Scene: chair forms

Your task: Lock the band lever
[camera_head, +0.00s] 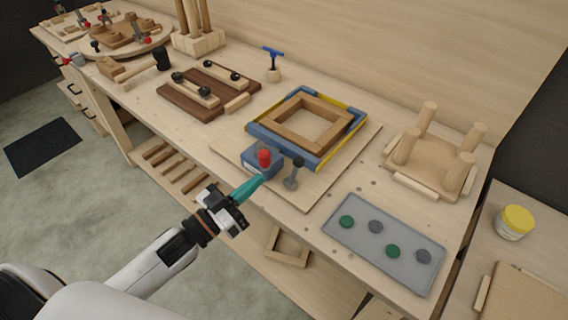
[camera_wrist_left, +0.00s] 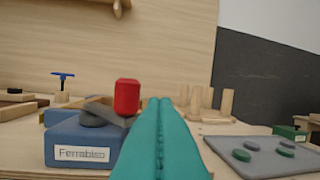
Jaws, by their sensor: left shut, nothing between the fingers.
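A lever with a red knob (camera_head: 264,157) sits on a blue block (camera_head: 253,164) at the front edge of a blue-and-yellow band frame (camera_head: 259,133). A wooden square frame (camera_head: 289,131) lies inside the band frame. In the left wrist view the red knob (camera_wrist_left: 127,97) stands on a grey lever arm (camera_wrist_left: 115,117) above the labelled blue block (camera_wrist_left: 75,143). My left gripper (camera_head: 260,178) has teal fingers, shut and empty, close in front of the block. In the wrist view its fingertips (camera_wrist_left: 160,102) are just right of the knob. Contact cannot be told. My right gripper is out of view.
A dark-knobbed lever (camera_head: 293,174) stands right of the block, close to my fingers. A grey tray (camera_head: 383,268) with green and grey discs lies at the front right. An upturned stool-like form (camera_head: 430,168) stands behind it. A dark wooden fixture (camera_head: 192,103) is to the left.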

